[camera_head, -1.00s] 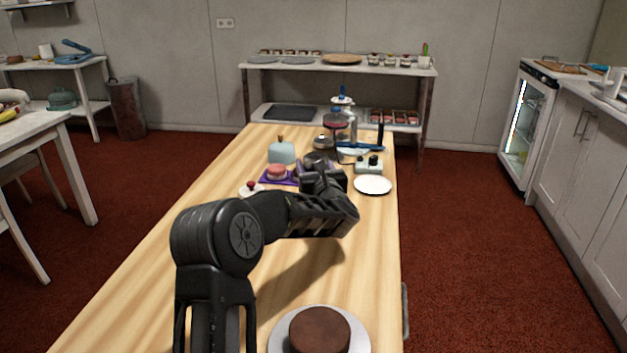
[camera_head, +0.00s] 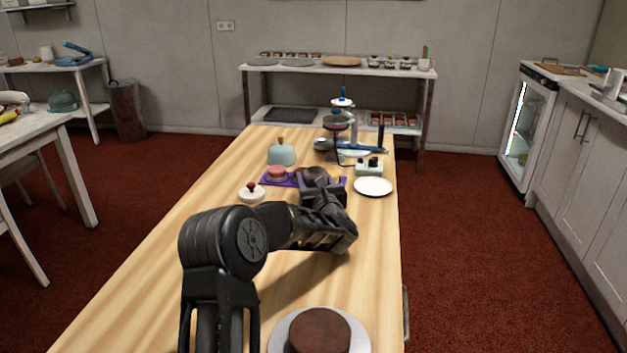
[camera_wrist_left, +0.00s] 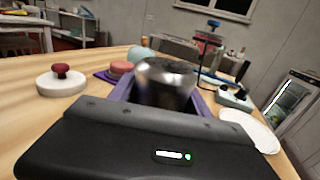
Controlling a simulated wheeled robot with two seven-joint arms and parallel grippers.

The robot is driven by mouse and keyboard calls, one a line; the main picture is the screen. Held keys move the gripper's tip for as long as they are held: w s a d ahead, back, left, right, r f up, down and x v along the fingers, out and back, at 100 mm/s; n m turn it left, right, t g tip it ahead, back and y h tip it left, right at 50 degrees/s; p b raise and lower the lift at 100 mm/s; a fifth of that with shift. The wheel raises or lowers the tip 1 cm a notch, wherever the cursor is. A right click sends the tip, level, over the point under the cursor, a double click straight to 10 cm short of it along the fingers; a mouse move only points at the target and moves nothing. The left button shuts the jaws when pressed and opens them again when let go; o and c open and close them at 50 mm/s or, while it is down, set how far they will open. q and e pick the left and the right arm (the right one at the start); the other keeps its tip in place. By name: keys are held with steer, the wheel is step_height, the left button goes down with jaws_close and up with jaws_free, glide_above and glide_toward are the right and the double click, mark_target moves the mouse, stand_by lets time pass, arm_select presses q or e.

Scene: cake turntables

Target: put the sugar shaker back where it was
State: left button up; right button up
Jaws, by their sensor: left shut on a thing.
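The sugar shaker, a shiny dark metal cylinder (camera_wrist_left: 166,82), is between the fingers of my left gripper (camera_head: 322,185). The gripper is shut on it, and the shaker looks upright. In the head view only its dark top (camera_head: 315,173) shows, by the purple mat (camera_head: 266,182). The gripper hides part of the mat, and the shaker's base is hidden, so I cannot tell whether it touches the table or mat. My right gripper is in neither view.
A pink cake (camera_head: 277,172) sits on the mat. A white piece with a red knob (camera_head: 251,195) is left of the gripper; a white plate (camera_head: 373,187) and a small scale-like device (camera_head: 369,167) are right. A chocolate cake (camera_head: 319,331) stands on a turntable in front.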

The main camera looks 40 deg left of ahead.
arm_select(q)
steer(key=o, duration=1.7)
steer(key=shift+c, duration=0.2)
steer(key=shift+r, duration=0.15)
steer(key=v, duration=1.2)
steer(key=shift+b, duration=0.4)
